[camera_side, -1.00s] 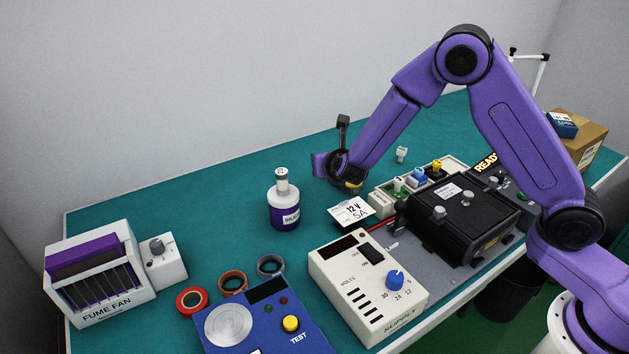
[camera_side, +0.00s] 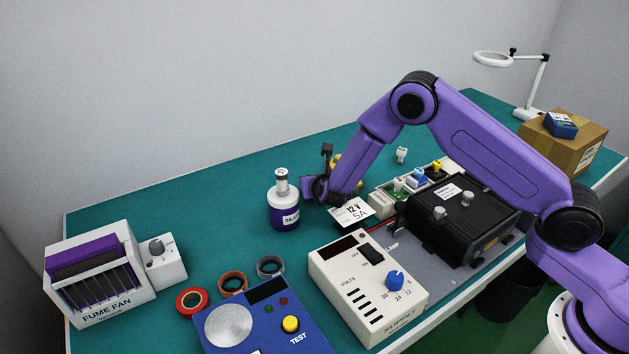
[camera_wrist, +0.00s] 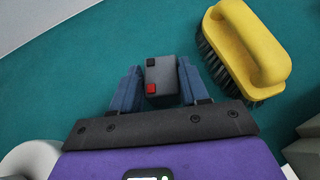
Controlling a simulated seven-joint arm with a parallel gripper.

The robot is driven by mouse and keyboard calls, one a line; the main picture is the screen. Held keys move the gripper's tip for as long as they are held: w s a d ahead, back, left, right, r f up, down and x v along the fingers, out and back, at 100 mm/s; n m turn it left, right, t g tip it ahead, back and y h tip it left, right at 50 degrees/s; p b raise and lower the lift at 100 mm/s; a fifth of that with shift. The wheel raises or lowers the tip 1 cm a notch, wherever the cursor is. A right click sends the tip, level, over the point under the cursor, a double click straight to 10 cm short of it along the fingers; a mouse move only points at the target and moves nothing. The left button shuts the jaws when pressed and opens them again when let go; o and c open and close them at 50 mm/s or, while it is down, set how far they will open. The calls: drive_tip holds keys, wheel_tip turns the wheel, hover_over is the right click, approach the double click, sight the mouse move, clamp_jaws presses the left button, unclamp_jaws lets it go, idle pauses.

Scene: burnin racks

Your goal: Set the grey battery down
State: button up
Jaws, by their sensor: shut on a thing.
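The grey battery (camera_wrist: 160,74) shows in the wrist view as a small grey block with a black and a red terminal on its face. My gripper (camera_wrist: 158,84) is shut on it, with one blue-grey finger against each side. In the side view my gripper (camera_side: 318,190) is low over the green bench, just right of the white and purple bottle. The battery is hidden there behind my wrist. I cannot tell whether its underside touches the bench.
A yellow brush (camera_wrist: 250,45) lies close to the right of the battery. The bottle (camera_side: 284,208) stands just left of my gripper. A 12 V 5A card (camera_side: 351,211) and the white supply (camera_side: 367,287) are to the right and front. Green bench (camera_wrist: 60,85) is clear left of the battery.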

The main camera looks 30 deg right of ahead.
drive_tip(key=o, duration=1.2)
drive_tip(key=shift+f, duration=0.15)
drive_tip(key=shift+c, duration=0.2)
drive_tip(key=shift+s+a+r, duration=0.1)
drive_tip(key=shift+s+r, duration=0.15)
drive_tip(key=shift+r, duration=0.1)
drive_tip(key=v, duration=1.1)
drive_tip(key=shift+s, duration=0.2)
drive_tip(key=shift+r, duration=0.15)
